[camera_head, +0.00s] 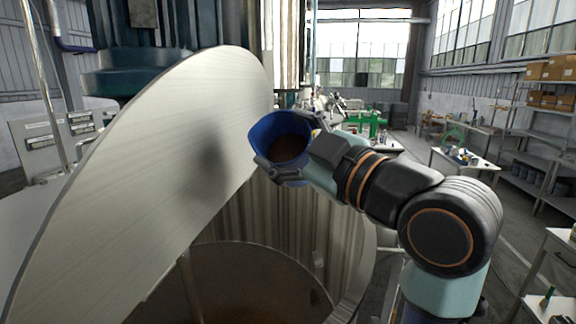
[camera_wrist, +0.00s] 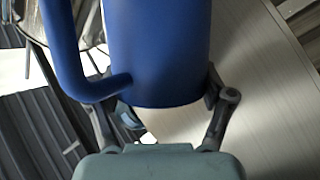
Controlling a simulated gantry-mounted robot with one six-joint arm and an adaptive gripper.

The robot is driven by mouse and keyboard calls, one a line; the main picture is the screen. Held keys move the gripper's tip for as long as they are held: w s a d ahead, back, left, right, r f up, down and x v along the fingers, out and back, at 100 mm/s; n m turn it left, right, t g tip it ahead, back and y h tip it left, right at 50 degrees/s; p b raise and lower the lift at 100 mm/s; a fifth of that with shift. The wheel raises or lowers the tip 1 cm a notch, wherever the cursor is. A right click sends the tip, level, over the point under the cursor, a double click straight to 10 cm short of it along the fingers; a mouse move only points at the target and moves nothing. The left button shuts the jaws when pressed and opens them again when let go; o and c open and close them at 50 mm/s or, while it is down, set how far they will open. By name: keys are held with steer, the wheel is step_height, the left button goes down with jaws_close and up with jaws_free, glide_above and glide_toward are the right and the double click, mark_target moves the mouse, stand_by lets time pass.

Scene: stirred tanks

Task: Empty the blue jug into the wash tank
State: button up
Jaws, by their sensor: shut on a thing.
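The blue jug (camera_head: 290,128) is held at the end of my arm, its open mouth facing the head camera, with dark brown contents visible inside. My gripper (camera_head: 283,172) is shut on it; in the wrist view the fingers (camera_wrist: 165,105) sit on both sides of the jug's body (camera_wrist: 158,50), and its handle (camera_wrist: 62,50) is at the left. The wash tank (camera_head: 262,262) is open below, with brownish contents or inner surface low inside. Its raised lid (camera_head: 170,140) stands tilted just left of the jug. The jug is above the tank's far rim area; the exact gap cannot be told.
A dark teal drive unit (camera_head: 150,70) stands behind the lid. A thin shaft (camera_head: 190,285) runs down inside the tank. Shelves with boxes (camera_head: 552,70) and small tables (camera_head: 470,160) stand at the right, away from the tank.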

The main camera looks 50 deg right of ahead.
steer(key=shift+r, duration=0.1)
stand_by(0.4)
steer(key=shift+a+f+n+t+b, duration=0.1)
steer(key=shift+f+n+t+b, duration=0.35)
steer(key=shift+b, duration=0.55)
steer(key=shift+s+f+n+b, duration=0.1)
steer(key=shift+f+n+b, duration=0.2)
steer(key=shift+b, duration=0.1)
steer(key=shift+a+r+y, duration=0.1)
steer(key=shift+y, duration=0.2)
